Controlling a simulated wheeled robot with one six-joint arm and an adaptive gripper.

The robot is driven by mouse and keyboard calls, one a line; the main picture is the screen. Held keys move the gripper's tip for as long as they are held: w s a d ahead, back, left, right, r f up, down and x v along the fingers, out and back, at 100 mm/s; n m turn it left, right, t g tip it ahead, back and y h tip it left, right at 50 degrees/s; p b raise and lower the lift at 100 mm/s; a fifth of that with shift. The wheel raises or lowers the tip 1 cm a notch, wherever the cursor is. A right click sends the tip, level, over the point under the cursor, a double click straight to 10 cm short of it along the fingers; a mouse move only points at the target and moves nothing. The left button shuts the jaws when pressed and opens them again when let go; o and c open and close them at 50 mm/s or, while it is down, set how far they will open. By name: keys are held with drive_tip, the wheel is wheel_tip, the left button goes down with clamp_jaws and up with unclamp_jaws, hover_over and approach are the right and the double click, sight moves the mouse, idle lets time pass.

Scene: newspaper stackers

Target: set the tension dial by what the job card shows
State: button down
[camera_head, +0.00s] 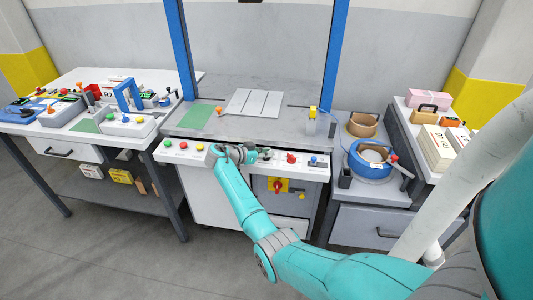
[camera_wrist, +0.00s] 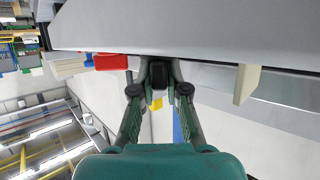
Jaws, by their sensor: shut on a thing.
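In the wrist view my gripper (camera_wrist: 159,82) is shut on a small black part (camera_wrist: 157,74), seemingly a knob on the panel. Its face and any pointer or scale are hidden, so I cannot read a setting. A job card cannot be made out for sure. A small sign reading "R2" (camera_head: 107,92) stands on the left table.
The panel also carries green, yellow and red buttons (camera_head: 183,146), a red knob (camera_head: 291,158) and a blue knob (camera_head: 314,160). A red-and-yellow switch (camera_head: 278,186) is below. A blue strap reel (camera_head: 370,158) stands right. Blue posts (camera_head: 179,50) flank the machine table.

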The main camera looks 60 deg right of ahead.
drive_tip(key=shift+f, duration=0.1)
drive_tip(key=c, duration=1.2)
unclamp_jaws()
drive_tip(key=v, duration=1.2)
